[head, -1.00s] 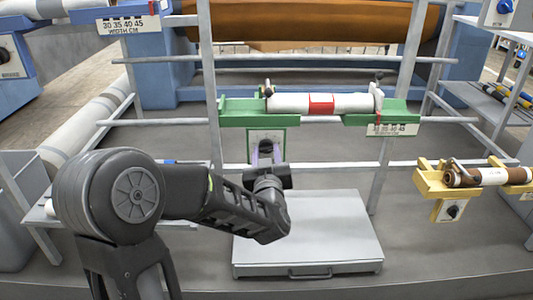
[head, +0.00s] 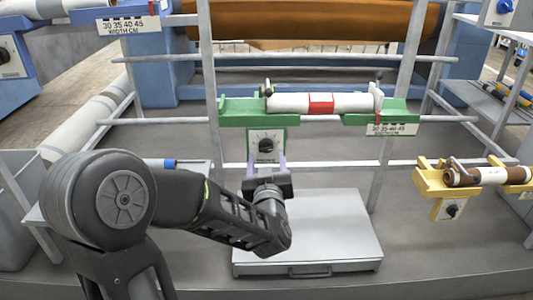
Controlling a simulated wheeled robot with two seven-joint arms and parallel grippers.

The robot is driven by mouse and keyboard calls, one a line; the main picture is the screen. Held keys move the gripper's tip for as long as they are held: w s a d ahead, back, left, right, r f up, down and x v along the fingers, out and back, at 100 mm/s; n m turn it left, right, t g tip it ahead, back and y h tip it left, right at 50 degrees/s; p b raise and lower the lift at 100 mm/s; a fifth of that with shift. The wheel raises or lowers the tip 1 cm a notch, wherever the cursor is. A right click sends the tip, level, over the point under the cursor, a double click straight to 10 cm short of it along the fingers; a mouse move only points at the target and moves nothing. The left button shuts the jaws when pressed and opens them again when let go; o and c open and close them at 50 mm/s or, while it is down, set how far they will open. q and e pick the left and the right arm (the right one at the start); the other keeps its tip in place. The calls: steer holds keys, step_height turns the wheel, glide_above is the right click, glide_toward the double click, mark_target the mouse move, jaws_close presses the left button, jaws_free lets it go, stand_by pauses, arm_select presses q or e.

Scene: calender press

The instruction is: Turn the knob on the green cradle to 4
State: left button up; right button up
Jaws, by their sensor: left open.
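The green cradle (head: 245,114) is on the rail in the middle and bears a white roll with a red band (head: 320,104). Below its left part hangs a white dial plate with a green edge. The black knob (head: 267,145) sits on this plate; its number marks are too small to read. My left gripper (head: 266,160) is just below the knob, its pale purple fingers apart at the plate's lower edge. The fingers look clear of the knob. My right gripper is not in view.
A yellow cradle (head: 430,178) with its own knob (head: 451,211) is at the right. A blue cradle with a knob (head: 5,55) is at the left. A grey platform (head: 335,235) lies below my gripper. Grey uprights and rails frame the green cradle.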

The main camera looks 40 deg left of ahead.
arm_select(q)
steer(key=b+v, duration=0.4)
steer(key=shift+s+d, duration=0.2)
stand_by(0.5)
